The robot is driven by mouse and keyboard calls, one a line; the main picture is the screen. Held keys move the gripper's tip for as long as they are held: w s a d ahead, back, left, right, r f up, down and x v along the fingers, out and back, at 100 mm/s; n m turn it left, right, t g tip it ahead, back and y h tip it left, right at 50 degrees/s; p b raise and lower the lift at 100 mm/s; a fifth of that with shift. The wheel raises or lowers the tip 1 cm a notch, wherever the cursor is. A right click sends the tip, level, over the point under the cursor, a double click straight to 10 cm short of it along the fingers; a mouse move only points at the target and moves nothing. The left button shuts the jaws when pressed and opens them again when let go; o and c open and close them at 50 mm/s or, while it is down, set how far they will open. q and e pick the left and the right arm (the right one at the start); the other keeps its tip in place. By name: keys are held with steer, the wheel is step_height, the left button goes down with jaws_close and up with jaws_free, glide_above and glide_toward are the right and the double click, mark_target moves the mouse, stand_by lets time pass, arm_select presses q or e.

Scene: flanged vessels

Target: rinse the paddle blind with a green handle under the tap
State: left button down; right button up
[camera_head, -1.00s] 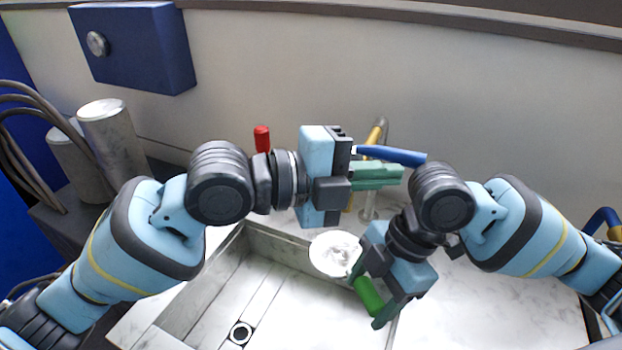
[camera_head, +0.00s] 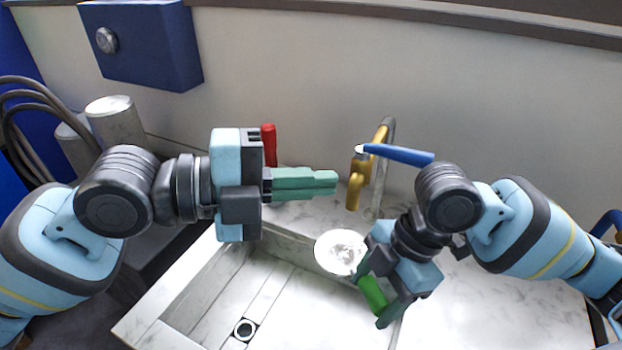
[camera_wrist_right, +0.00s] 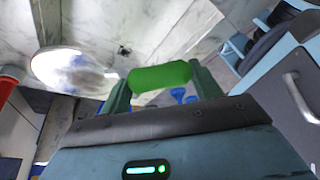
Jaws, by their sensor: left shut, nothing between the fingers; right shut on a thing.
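The paddle blind has a round, shiny whitish disc (camera_head: 341,252) and a green handle (camera_head: 372,295). My right gripper (camera_head: 378,288) is shut on the green handle, with the disc out to the left over the sink. In the right wrist view the handle (camera_wrist_right: 160,76) lies between both fingers and the disc (camera_wrist_right: 72,70) is at upper left. The tap (camera_head: 355,190) has a brass spout and a blue lever (camera_head: 400,155) pointing right. The disc is below the spout in the picture; I cannot make out a water stream. My left gripper (camera_head: 335,182) is shut and empty, left of the spout.
The pale stone sink (camera_head: 200,310) has a round drain (camera_head: 244,329). A red-handled thing (camera_head: 268,140) stands behind my left gripper. Grey cylinders (camera_head: 115,122) and hoses are at left, and a blue box (camera_head: 140,45) is on the wall. The counter at right is mostly clear.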

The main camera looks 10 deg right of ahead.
steer(key=shift+r, duration=0.1)
steer(key=s+a, duration=0.3)
steer(key=s, duration=0.4)
steer(key=shift+a, duration=0.25)
stand_by(0.5)
steer(key=shift+a, duration=0.1)
stand_by(2.3)
